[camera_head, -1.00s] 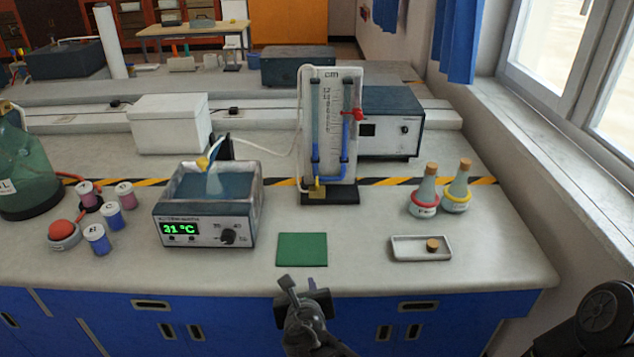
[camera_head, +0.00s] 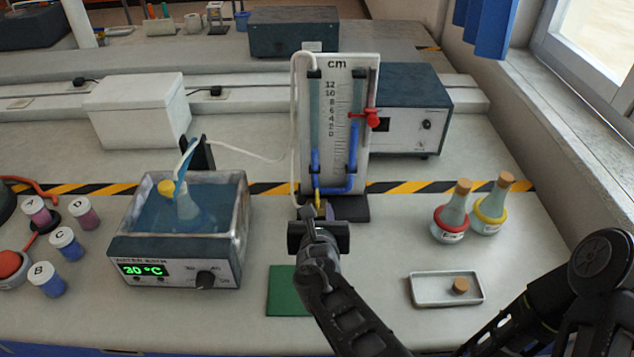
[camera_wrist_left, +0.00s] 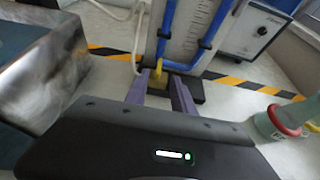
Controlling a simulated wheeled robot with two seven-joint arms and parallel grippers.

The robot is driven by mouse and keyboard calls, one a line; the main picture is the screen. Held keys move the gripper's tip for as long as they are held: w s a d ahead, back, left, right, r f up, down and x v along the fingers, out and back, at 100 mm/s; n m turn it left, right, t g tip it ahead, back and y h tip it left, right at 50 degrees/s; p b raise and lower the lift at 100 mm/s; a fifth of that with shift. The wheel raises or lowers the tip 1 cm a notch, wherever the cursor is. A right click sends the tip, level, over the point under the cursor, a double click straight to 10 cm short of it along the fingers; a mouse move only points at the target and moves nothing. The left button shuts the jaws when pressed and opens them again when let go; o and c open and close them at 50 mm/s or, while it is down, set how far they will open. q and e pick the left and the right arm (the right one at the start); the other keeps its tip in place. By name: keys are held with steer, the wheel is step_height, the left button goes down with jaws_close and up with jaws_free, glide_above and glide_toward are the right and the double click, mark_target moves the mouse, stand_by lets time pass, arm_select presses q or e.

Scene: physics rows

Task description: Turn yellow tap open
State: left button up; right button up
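The yellow tap (camera_wrist_left: 179,66) sits at the foot of the manometer board (camera_head: 346,100), which has U-shaped blue tubing and a cm scale. In the head view the tap (camera_head: 319,208) is mostly hidden behind my left gripper (camera_head: 320,212). In the left wrist view, the two purple fingers of my left gripper (camera_wrist_left: 162,80) are apart and point at the tap, which shows at their tips. I cannot tell whether they touch it. A red tap (camera_head: 371,117) is on the board's right side. My right gripper is not in view.
A water bath (camera_head: 180,262) with a flask in it stands left of the board. A grey power unit (camera_head: 405,110) is behind right. Two stoppered flasks (camera_head: 455,215) and a white tray (camera_head: 425,290) are on the right. A green mat (camera_head: 284,290) lies in front.

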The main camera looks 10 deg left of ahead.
mark_target(317, 197)
arm_select(q)
steer(key=shift+s, duration=0.15)
steer(key=b+x, duration=0.3)
steer(key=x, duration=0.3)
steer(key=shift+f+b, duration=0.2)
steer(key=shift+b, duration=0.2)
steer(key=shift+w+a+f, duration=0.1)
steer(key=shift+w+a, duration=0.15)
steer(key=shift+w, duration=0.6)
steer(key=shift+c, duration=0.4)
jaws_close()
